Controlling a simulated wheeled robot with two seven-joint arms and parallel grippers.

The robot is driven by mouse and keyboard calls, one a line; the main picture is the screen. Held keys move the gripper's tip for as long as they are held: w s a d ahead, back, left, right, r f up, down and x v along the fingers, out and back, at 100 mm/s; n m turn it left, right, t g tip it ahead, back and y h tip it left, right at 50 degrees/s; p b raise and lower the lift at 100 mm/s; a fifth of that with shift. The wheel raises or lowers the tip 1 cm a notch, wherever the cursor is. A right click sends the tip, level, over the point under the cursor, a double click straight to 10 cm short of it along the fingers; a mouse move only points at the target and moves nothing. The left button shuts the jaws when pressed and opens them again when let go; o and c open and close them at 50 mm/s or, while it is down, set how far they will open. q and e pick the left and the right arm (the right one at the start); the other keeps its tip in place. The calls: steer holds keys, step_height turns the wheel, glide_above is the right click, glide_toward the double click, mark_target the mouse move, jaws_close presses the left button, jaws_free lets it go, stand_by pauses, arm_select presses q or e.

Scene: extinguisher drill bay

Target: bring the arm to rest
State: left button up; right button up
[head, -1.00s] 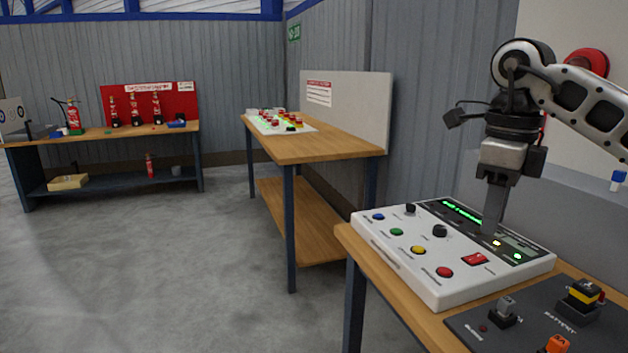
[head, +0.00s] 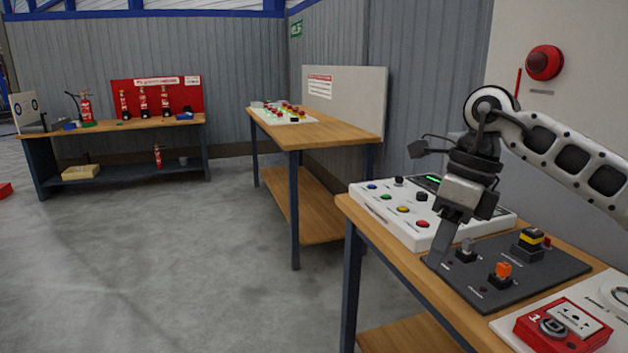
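My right arm comes in from the right side of the head view. Its gripper (head: 437,258) points down over the near left part of a dark grey switch panel (head: 545,262) on the nearest bench. The fingers show as one narrow dark block from this side, so I cannot tell whether they are open or shut. No object shows in them. I cannot tell whether the tips touch the panel. My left gripper is not in view.
Behind the gripper lies a white button console (head: 375,208). Right of it, the panel carries an orange switch (head: 503,270) and a yellow-black knob (head: 527,240). A red call box (head: 562,325) sits in front. Two benches (head: 340,130) (head: 140,123) stand farther back. The grey floor is open at left.

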steer(key=s+a+f+m+g+y, duration=0.1)
steer(key=s+a+f+m+y, duration=0.15)
steer(key=a+y, duration=0.35)
steer(key=s+a+f+m+y, duration=0.1)
steer(key=s+a+y, duration=0.35)
steer(key=a, duration=0.45)
steer(key=s+a+f+m+g+y, duration=0.1)
steer(key=s+a+m+y, duration=0.15)
steer(key=a+y, duration=0.4)
steer(key=w+d+f+m+t+h, duration=0.1)
steer(key=d+f+m+t+h, duration=0.45)
steer(key=m+t, duration=0.7)
steer(key=w+d+f+m+t+h, duration=0.1)
steer(key=d+f+m+t+h, duration=0.5)
steer(key=m, duration=1.1)
steer(key=s+d+f+m+g+h, duration=0.2)
steer(key=s+f, duration=0.4)
steer(key=f, duration=0.3)
steer(key=s+d+f+m+g+h, duration=0.3)
steer(key=s+d+f+m, duration=0.1)
steer(key=s+f+m, duration=0.3)
steer(key=shift+f, duration=0.95)
